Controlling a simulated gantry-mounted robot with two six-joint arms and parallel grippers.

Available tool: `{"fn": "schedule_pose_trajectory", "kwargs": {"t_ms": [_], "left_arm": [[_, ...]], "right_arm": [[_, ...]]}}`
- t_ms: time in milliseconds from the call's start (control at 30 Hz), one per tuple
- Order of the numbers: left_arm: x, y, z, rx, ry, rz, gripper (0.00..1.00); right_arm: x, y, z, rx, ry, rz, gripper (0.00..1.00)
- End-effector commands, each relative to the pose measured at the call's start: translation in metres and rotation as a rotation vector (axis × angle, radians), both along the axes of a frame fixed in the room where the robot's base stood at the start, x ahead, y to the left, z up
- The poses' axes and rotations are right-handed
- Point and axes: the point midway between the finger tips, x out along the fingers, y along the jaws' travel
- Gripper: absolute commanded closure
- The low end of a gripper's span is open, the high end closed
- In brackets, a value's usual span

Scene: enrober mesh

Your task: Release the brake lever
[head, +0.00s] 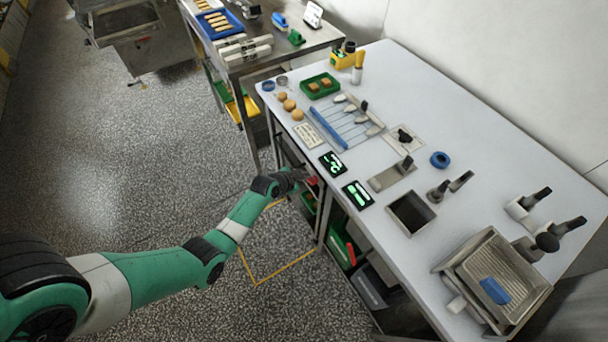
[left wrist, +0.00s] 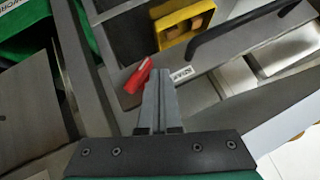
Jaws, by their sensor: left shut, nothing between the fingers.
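A small red handle (left wrist: 138,76), which looks like the brake lever, is just ahead and to the left of my left gripper (left wrist: 160,74) in the left wrist view. It slants across a grey metal bar. In the head view the red handle (head: 312,181) shows as a small patch at the worktable's front edge, beside my left gripper (head: 301,174). The left gripper's fingers are shut together with nothing between them. The fingertips are close to the red handle; I cannot tell whether they touch it. My right gripper is in neither view.
The white worktable (head: 455,205) carries two black displays, a row of utensils, a green tray (head: 321,86) and several black-handled levers. Under it are shelves with bins. In the left wrist view a yellow box (left wrist: 188,30) and a black bar lie beyond the handle. Open floor is on the left.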

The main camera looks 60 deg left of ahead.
Motion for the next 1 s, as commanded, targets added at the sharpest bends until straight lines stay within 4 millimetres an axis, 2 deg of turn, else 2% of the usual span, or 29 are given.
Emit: {"fn": "schedule_pose_trajectory", "kwargs": {"t_ms": [167, 500, 700, 1000], "left_arm": [[0.006, 0.015, 0.037, 0.007, -0.006, -0.008, 1.0], [-0.051, 0.041, 0.081, 0.007, -0.006, -0.006, 1.0], [-0.064, 0.048, 0.091, 0.007, -0.005, -0.009, 1.0], [-0.066, 0.048, 0.092, 0.006, -0.004, -0.01, 1.0]], "right_arm": [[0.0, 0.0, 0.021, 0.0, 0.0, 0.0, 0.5], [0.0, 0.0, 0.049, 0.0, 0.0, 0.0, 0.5], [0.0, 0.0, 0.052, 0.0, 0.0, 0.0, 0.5], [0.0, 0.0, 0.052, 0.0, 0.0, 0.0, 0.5]]}}
